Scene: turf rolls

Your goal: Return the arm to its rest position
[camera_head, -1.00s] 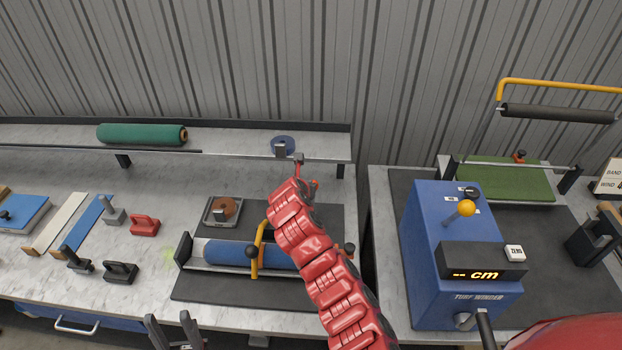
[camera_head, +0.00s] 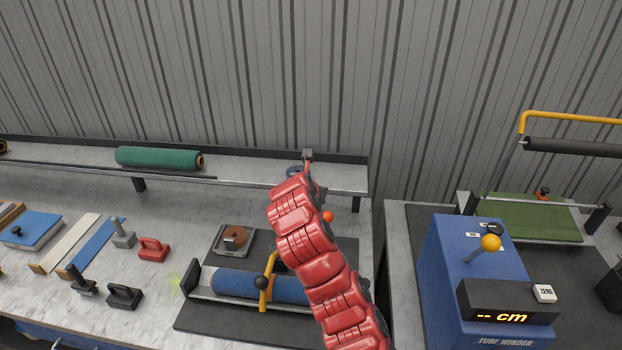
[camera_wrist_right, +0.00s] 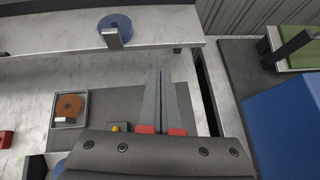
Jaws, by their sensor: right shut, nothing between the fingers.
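My right arm (camera_head: 310,250), red and segmented, reaches up from the bottom of the head view over the bench. Its forearm covers the right part of a blue turf roll (camera_head: 235,284) in a cradle with a yellow clamp bar (camera_head: 267,284). In the wrist view my right gripper (camera_wrist_right: 161,72) is shut and empty, its two grey fingers together above the dark mat (camera_wrist_right: 110,100). The gripper itself is hidden behind the arm in the head view. My left gripper is not in view.
A blue tape roll (camera_wrist_right: 115,24) sits on the back shelf (camera_wrist_right: 60,32), close ahead of the fingers. An orange tape roll (camera_head: 236,235) lies in a tray. The blue turf winder (camera_head: 450,270) stands right. A green roll (camera_head: 158,158) rests on the shelf. Hand tools lie left.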

